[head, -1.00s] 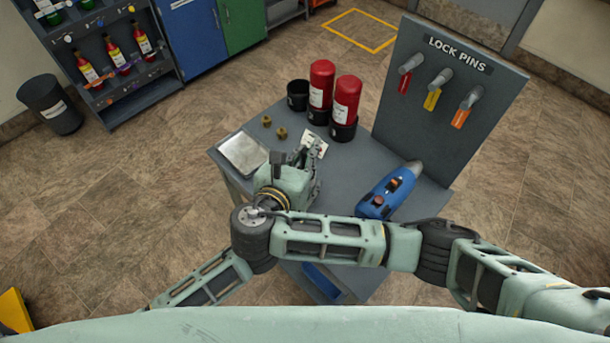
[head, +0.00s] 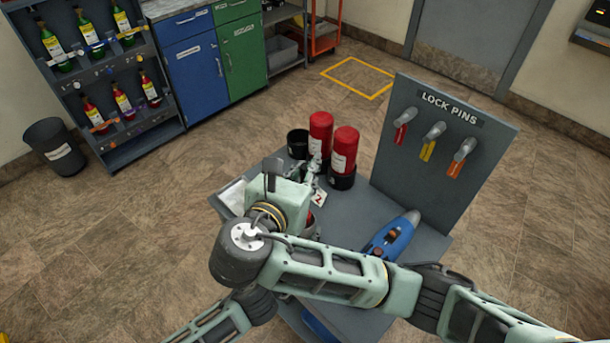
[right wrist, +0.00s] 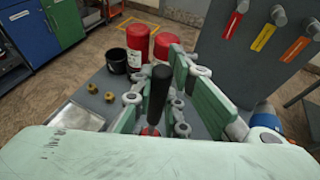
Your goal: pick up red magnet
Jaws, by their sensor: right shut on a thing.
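The magnet shows in the right wrist view as an upright black handle (right wrist: 157,92) with a red part (right wrist: 150,131) at its lower end. My right gripper (right wrist: 163,88) is shut on it, with the green finger pads and grey links around the handle. In the head view my right gripper (head: 312,172) is over the grey table (head: 350,215), and the magnet is largely hidden by the gripper and arm. Whether its base touches the table cannot be told. My left gripper is not in view.
Two red cylinders (head: 320,133) (head: 344,150) and a black cup (head: 297,143) stand at the table's back. A blue tool (head: 392,236) lies at right, before the lock pins panel (head: 430,150). A metal tray (right wrist: 75,118) and two brass pieces (right wrist: 92,88) (right wrist: 110,97) are at left.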

